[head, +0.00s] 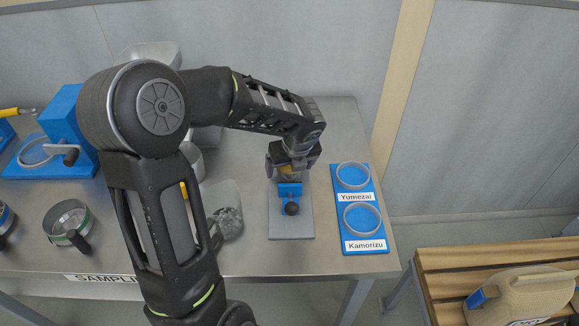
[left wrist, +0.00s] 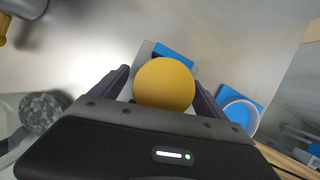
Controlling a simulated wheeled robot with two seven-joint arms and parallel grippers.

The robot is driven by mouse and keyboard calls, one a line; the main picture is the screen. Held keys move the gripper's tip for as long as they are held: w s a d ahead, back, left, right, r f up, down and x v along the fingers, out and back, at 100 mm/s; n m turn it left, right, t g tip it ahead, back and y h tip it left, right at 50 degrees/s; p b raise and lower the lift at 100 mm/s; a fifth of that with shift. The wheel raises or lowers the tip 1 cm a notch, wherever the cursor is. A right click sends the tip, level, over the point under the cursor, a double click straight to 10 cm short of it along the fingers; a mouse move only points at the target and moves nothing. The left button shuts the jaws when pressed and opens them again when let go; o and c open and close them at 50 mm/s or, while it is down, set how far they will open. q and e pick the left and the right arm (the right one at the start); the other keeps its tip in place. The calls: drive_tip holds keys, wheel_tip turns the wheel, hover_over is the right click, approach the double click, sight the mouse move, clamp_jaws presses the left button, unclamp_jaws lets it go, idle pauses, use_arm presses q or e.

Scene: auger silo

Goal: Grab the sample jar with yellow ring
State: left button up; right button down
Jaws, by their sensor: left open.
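A round yellow top (left wrist: 164,84) sits between the fingers of my left gripper in the left wrist view. In the head view a little yellow (head: 287,170) shows under my left gripper (head: 289,168), above a blue stand (head: 290,189) on a grey plate (head: 291,224). My left gripper is open, its fingers (left wrist: 163,90) on either side of the yellow top. I cannot tell whether they touch it. My right gripper is not in view.
A blue board (head: 365,246) with two rings, labelled Yumezai and Kamorizu, lies right of the plate. A clear container with grey material (head: 228,224) stands left of it. A tan jug (head: 520,299) rests on a wooden bench.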

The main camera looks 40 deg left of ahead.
use_arm(q)
drive_tip(key=shift+f, duration=0.15)
drive_tip(key=shift+c, duration=0.3)
drive_tip(key=c, duration=1.6)
